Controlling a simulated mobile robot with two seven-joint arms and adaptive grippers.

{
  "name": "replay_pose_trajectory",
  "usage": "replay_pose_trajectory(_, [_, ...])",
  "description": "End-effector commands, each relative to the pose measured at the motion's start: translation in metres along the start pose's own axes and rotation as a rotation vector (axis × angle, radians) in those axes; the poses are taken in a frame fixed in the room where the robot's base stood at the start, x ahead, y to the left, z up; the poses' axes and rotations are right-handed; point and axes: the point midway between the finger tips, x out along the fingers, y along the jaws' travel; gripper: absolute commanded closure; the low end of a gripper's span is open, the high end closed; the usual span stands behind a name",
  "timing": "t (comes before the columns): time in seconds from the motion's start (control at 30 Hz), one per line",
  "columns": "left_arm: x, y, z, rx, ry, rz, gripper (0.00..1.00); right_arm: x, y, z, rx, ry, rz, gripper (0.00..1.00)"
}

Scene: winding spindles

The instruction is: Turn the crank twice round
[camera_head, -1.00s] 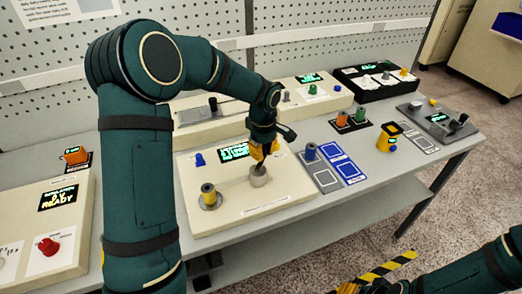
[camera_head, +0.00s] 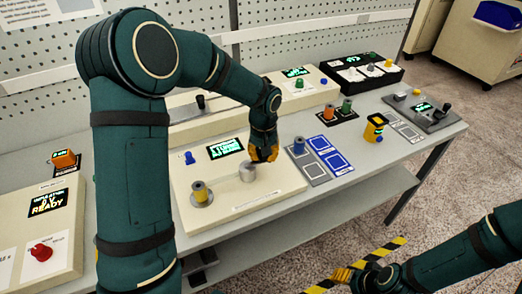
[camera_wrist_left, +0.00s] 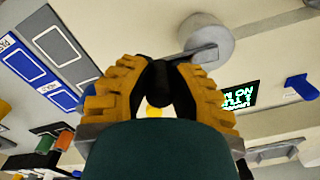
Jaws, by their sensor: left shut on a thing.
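The crank has a grey round hub (camera_head: 247,173) on the cream winding panel (camera_head: 255,205); the hub also shows in the left wrist view (camera_wrist_left: 206,38). A short grey arm runs from the hub to a black handle (camera_wrist_left: 158,84). My left gripper (camera_head: 264,154) is shut on this handle, to the right of and behind the hub in the head view. The handle is hidden by the fingers in the head view. A yellow-olive spool (camera_head: 201,192) stands on a grey disc on the panel. My right gripper (camera_head: 346,275) is low at the front right, away from the table; its opening is unclear.
A lit display (camera_head: 225,148) and blue knob (camera_head: 190,158) are behind the crank. A blue spool (camera_head: 299,146) and marked pads (camera_head: 331,155) lie close to the right.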

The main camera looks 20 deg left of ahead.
Motion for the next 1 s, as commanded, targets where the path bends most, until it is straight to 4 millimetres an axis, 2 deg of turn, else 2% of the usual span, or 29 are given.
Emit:
replay_pose_trajectory(0.47, [0.0, 0.005, 0.023, 0.453, -0.003, 0.0, 1.0, -0.007, -0.003, -0.003, 0.002, 0.007, 0.001, 0.48])
replay_pose_trajectory(1.0, [-0.001, -0.002, 0.047, 0.966, -0.007, 0.0, 1.0, -0.018, -0.007, -0.009, 0.005, 0.018, 0.002, 0.48])
